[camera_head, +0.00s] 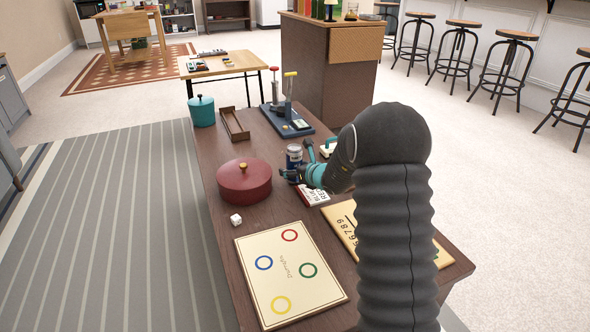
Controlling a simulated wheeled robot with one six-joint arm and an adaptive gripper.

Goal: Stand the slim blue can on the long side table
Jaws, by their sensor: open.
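A slim blue can (294,159) with a pale top stands upright on the long dark-brown side table (243,217), beyond the red pot. My gripper (299,163), dark with teal parts, is open right beside the can. One finger shows in front of the can's lower part and another part rises to its right. I cannot tell whether the fingers touch the can. The can's base is partly hidden by the gripper, and my arm covers part of the table's right side.
A red lidded pot (244,182), white die (236,219), game board (289,275), red-and-white box (313,194) and numbered wooden board (343,220) crowd the near half. A teal pot (202,111), brown tray (234,124) and blue-based device (286,121) stand farther back.

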